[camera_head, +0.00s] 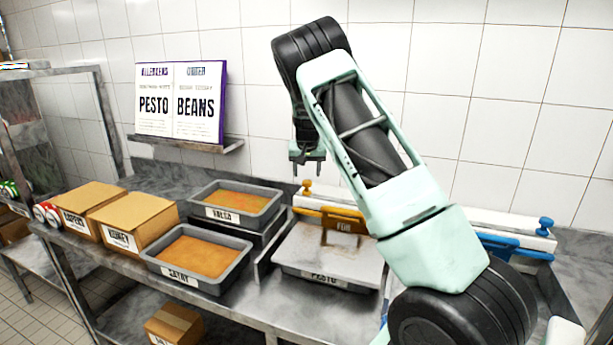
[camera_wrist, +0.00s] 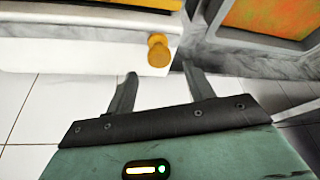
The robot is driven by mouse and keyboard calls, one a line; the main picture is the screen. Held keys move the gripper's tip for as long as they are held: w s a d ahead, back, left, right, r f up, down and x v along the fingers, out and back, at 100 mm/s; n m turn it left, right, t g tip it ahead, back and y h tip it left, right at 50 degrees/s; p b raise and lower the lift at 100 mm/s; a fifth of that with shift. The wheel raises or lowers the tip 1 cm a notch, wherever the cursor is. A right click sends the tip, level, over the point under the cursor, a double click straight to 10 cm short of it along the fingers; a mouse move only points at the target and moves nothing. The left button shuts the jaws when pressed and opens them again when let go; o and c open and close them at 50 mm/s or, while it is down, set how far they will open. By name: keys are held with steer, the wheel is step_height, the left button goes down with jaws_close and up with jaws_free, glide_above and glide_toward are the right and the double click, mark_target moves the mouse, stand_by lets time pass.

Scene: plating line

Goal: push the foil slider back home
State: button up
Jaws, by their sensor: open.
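The orange foil slider (camera_head: 343,219) sits on a white dispenser bar (camera_head: 312,203), a little right of the orange knob (camera_head: 306,187) at the bar's left end. An orange bracket-like part hangs from the slider over the pesto tray. My gripper (camera_head: 307,168) is open and empty, pointing down just above that knob. In the wrist view my gripper (camera_wrist: 162,78) has its fingers apart, with the orange knob (camera_wrist: 158,52) just beyond the tips. A strip of the orange slider (camera_wrist: 150,4) shows at the top edge. I cannot tell whether a finger touches anything.
The pesto tray (camera_head: 300,277), with a pale cover, stands below the slider. Salsa (camera_head: 210,212) and satay (camera_head: 170,272) trays and cardboard boxes (camera_head: 137,215) stand to the left. A blue slider (camera_head: 497,243) is at the right. My arm hides the bar's middle. A tiled wall stands behind.

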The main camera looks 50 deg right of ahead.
mark_target(309, 182)
steer(key=shift+p+x, duration=0.4)
steer(key=shift+x, duration=1.75)
steer(key=shift+c, duration=0.3)
jaws_close()
steer(key=shift+s+d, duration=0.15)
steer(key=shift+s, duration=0.15)
steer(key=s+d+b, duration=0.3)
steer(key=s+b, duration=0.1)
steer(key=s, duration=0.4)
steer(key=s+d+b, duration=0.4)
steer(key=s+b, duration=0.1)
steer(key=s, duration=0.4)
steer(key=s+d+b, duration=0.3)
steer(key=s+b, duration=0.1)
steer(key=s, duration=0.4)
steer(key=shift+s+d+f+b, duration=0.1)
steer(key=shift+s+d+b, duration=0.2)
steer(key=shift+s+b, duration=0.05)
steer(key=shift+s+d, duration=0.15)
steer(key=shift+s, duration=0.2)
steer(key=shift+o, duration=0.3)
jaws_free()
steer(key=shift+r, duration=0.25)
